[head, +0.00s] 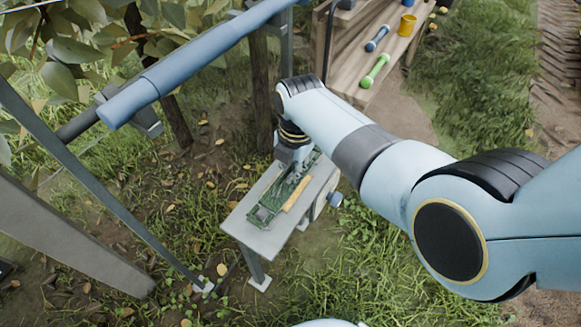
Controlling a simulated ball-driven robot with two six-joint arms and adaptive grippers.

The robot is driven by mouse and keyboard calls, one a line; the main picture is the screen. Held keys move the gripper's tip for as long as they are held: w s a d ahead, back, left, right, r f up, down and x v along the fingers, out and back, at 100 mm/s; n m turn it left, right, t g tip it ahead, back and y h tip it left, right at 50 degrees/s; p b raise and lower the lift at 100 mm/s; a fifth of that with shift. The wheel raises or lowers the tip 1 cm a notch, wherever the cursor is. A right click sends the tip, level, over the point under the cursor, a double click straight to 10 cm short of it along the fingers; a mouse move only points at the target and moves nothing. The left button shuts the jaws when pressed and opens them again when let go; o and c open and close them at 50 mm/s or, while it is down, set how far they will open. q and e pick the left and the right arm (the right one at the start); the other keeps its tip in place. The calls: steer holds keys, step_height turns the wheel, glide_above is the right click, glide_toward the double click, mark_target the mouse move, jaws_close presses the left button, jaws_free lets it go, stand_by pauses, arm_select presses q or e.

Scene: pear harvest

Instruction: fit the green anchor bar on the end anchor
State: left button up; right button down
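A green bar with thicker ends (375,71) lies on the wooden bench at the top, right of centre; its shape fits the green anchor bar. My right gripper (297,178) points down over the small grey stand (262,240) near the middle, far from that bar. Its fingers are small and blend with a green framed piece (262,213) on the stand, so I cannot tell whether they touch it or are open. I cannot tell for sure which part is the end anchor. My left gripper is not in view.
A blue bar (377,38) and a yellow cup (407,25) stand near the green bar on the bench (345,62). A yellow strip (297,194) lies on the stand. A thick blue pipe (190,65) and a slanted grey post (70,240) occupy the left. Grass lies at lower middle.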

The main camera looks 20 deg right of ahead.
steer(key=shift+f, duration=0.2)
steer(key=c, duration=1.4)
jaws_free()
steer(key=shift+r, duration=0.1)
